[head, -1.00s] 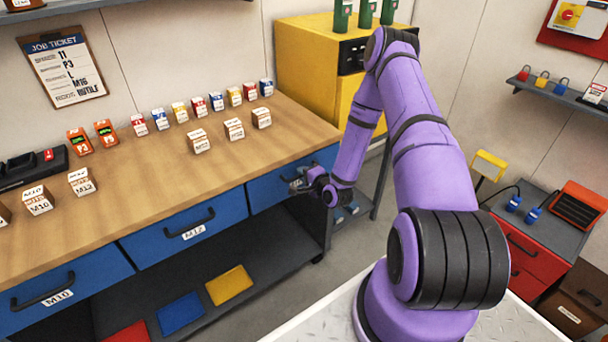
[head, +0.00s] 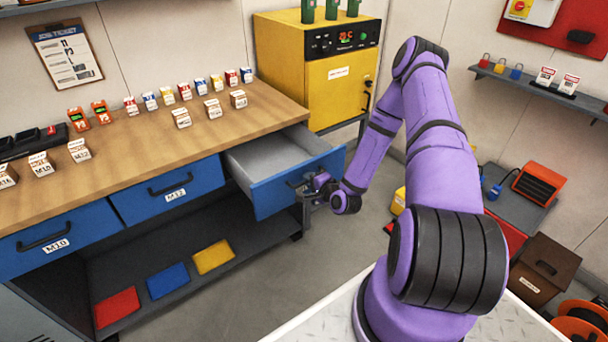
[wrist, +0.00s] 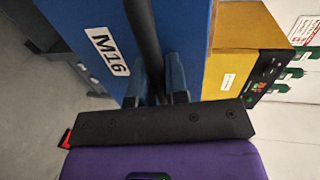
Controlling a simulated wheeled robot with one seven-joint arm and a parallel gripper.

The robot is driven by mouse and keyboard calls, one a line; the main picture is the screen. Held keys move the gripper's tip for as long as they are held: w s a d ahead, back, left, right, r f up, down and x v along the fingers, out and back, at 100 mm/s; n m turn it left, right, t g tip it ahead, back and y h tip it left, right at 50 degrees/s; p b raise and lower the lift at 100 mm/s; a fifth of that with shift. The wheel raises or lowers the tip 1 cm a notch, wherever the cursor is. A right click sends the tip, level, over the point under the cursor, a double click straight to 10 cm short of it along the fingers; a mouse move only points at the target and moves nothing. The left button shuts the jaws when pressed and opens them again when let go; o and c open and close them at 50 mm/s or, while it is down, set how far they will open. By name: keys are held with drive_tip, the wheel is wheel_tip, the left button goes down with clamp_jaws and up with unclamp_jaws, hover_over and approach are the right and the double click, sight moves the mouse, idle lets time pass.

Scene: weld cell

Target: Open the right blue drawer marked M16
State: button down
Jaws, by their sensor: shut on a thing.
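The right blue drawer (head: 274,190) is pulled partway out of the bench, and its grey inside (head: 262,150) shows empty in the head view. Its blue front with the white M16 label (wrist: 107,51) fills the upper left of the wrist view. The dark bar handle (wrist: 144,40) runs down between the two fingers of my gripper (wrist: 163,85). The fingers are shut on the handle. In the head view my gripper (head: 312,187) is at the drawer front, and the wrist partly hides the handle there.
The M12 drawer (head: 167,191) and M10 drawer (head: 60,238) are shut. A yellow oven cabinet (head: 315,75) stands behind the open drawer. Small boxes stand on the wooden bench top (head: 120,170). The floor (head: 290,285) before the drawer is clear.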

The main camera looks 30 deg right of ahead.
drive_tip(key=f+v, duration=0.1)
drive_tip(key=v, duration=0.5)
drive_tip(key=shift+s, duration=0.2)
drive_tip(key=shift+f, duration=0.1)
drive_tip(key=c, duration=1.1)
unclamp_jaws()
drive_tip(key=shift+c, duration=0.2)
drive_tip(key=v, duration=1)
drive_tip(key=shift+s, duration=0.4)
